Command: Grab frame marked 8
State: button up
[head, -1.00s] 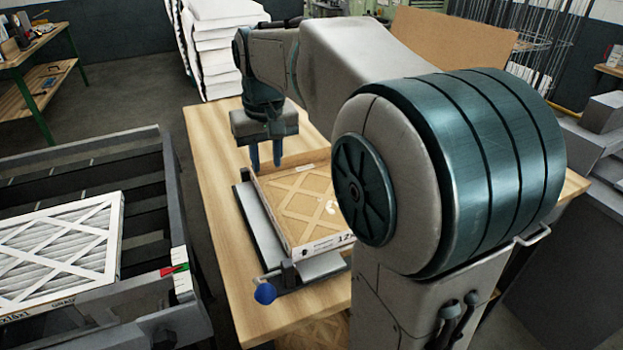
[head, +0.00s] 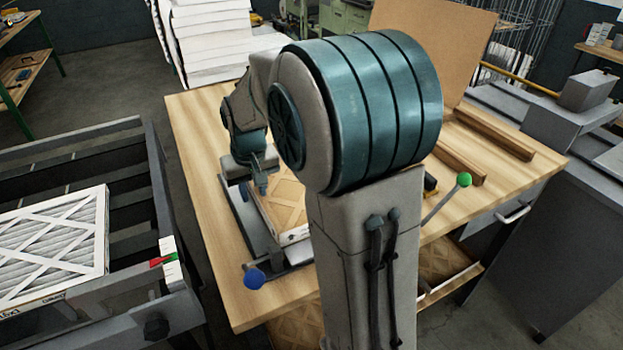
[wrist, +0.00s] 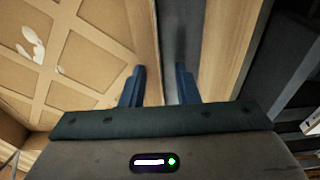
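A cardboard frame (head: 283,207) with a lattice face lies in a grey metal fixture (head: 243,222) on the wooden table. My arm covers its right part, and I cannot read any number on it now. My gripper (head: 262,186) is over the frame's left edge, partly hidden by my arm. In the wrist view my gripper (wrist: 158,78) has its two blue fingers apart, with the frame's side wall (wrist: 149,40) lined up between them. The left finger is over the frame's lattice side (wrist: 85,50), the right over grey metal. I cannot tell whether either touches.
A white pleated filter (head: 55,240) lies on a dark metal rack (head: 75,142) at left. Blue (head: 254,278) and green (head: 464,180) knobs stick out by the table's front. A brown board (head: 430,45) and wooden strips (head: 500,133) are at the table's back right.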

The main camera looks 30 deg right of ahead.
jog(key=shift+f, duration=0.15)
jog(key=shift+c, duration=0.3)
grip_shut()
